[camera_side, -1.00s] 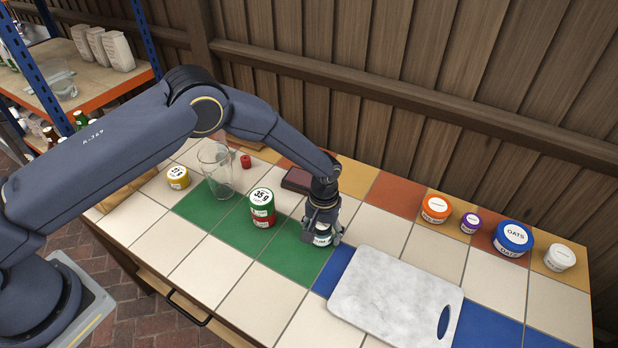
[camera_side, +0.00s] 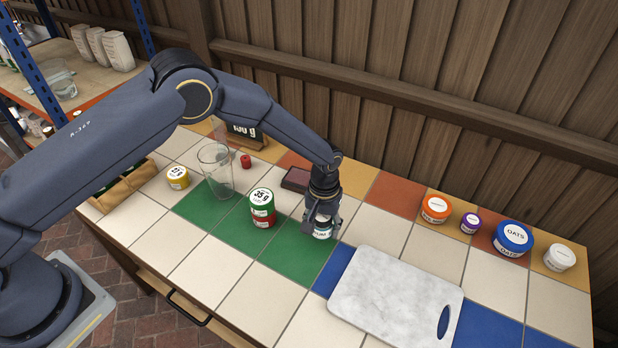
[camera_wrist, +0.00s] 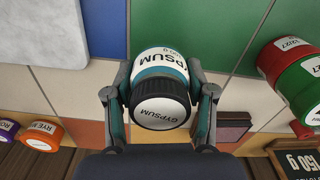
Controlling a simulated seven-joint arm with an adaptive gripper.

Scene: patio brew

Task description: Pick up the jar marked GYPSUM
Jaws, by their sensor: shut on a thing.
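The GYPSUM jar (camera_wrist: 160,68) has a white label, a teal band and a black-rimmed white lid marked GYPSUM. In the wrist view it is between the two fingers of my gripper (camera_wrist: 160,98), which is shut on it. In the side view my gripper (camera_side: 322,225) points down around the jar (camera_side: 322,233), at the edge of the green tiles left of the marble board. The gripper hides much of the jar there. I cannot tell whether the jar's base is clear of the tiles.
A green-and-red jar (camera_side: 262,210) stands close on the left, with a glass pitcher (camera_side: 215,172) behind it. A dark red block (camera_side: 296,179) lies behind my gripper. A marble board (camera_side: 395,300) is at the front right. OATS (camera_side: 513,238) and other jars stand at the far right.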

